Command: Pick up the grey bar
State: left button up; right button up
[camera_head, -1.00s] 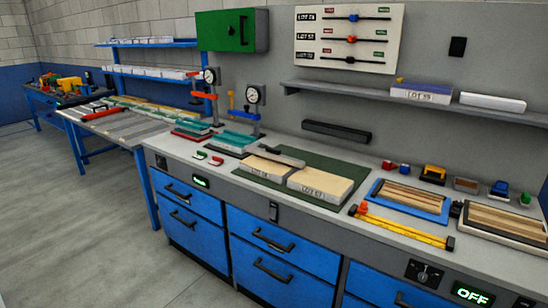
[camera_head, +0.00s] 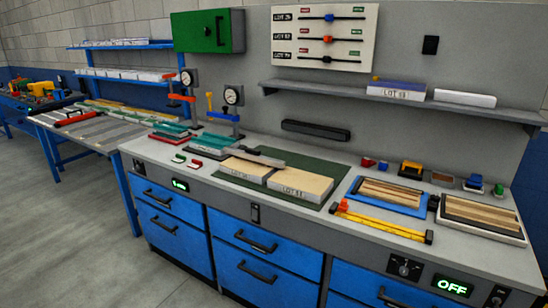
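A grey bar (camera_head: 258,156) lies across the back edge of two pale panels on the workbench. The left panel (camera_head: 246,170) and the right panel (camera_head: 300,184), with lettering on its front edge, lie side by side on a dark green mat (camera_head: 340,164). A darker bar (camera_head: 315,130) is on the wall behind. Neither of my grippers shows in the head view.
Two gauge stands (camera_head: 233,100) rise at the back left of the bench. A blue-framed tray (camera_head: 352,199) and a yellow rail tool (camera_head: 385,222) lie to the right. A wall shelf (camera_head: 400,100) overhangs the back. Grey floor is open at the left.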

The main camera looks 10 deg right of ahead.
aim_at(252, 155)
jog(key=i+j+z, duration=0.25)
jog(key=j+z, duration=0.25)
jog(key=i+j+z, duration=0.3)
jog(key=k+j, duration=0.05)
jog(key=k, duration=0.05)
